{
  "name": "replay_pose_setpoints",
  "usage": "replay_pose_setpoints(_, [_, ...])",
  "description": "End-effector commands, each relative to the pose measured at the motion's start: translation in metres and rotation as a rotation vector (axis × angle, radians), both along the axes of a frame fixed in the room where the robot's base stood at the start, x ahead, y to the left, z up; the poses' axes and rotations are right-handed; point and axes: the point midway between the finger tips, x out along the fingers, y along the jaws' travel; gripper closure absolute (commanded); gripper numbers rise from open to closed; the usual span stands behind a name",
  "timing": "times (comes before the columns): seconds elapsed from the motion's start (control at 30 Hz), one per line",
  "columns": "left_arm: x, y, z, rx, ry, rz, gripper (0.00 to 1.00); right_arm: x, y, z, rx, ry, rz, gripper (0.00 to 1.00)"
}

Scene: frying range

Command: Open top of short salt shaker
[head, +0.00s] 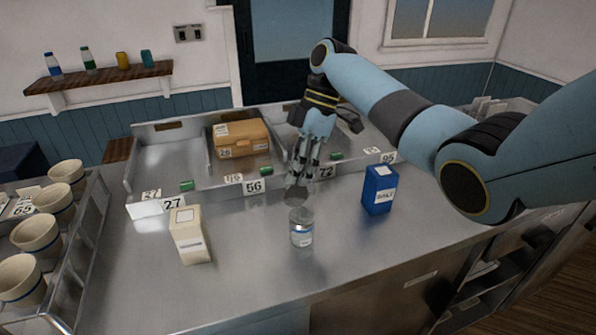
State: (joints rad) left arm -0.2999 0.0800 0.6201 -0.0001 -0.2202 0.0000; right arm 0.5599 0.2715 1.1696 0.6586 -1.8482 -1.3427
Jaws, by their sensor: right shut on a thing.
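The short salt shaker (301,232), a small clear and grey cylinder with a pale label, stands upright on the steel counter. My right gripper (298,180) reaches down from above and behind it. Its fingers are shut on a grey round lid (297,196), which shows as a tilted disc just above the shaker's rim. I cannot tell whether the lid still touches the shaker. My left gripper is not in view.
A blue carton (380,189) stands to the right of the shaker and a cream carton (189,236) to the left. Behind are steel bins, one with a brown box (240,138). Several bowls (37,241) sit far left. The front counter is clear.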

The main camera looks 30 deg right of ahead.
Motion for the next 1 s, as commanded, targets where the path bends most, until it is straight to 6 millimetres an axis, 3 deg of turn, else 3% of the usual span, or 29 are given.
replay_pose_setpoints(0.27, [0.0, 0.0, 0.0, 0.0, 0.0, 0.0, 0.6, -0.003, 0.0, -0.004, -0.001, 0.011, -0.001, 1.0])
replay_pose_setpoints(0.47, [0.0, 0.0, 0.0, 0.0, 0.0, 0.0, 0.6, -0.002, 0.0, -0.004, -0.002, 0.008, -0.001, 0.72])
replay_pose_setpoints(0.77, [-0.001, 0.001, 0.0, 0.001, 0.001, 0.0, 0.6, -0.001, -0.002, 0.001, -0.002, 0.003, -0.001, 0.71])
replay_pose_setpoints(1.0, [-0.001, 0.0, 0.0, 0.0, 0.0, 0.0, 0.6, 0.003, -0.017, 0.034, -0.003, 0.001, -0.001, 0.71])
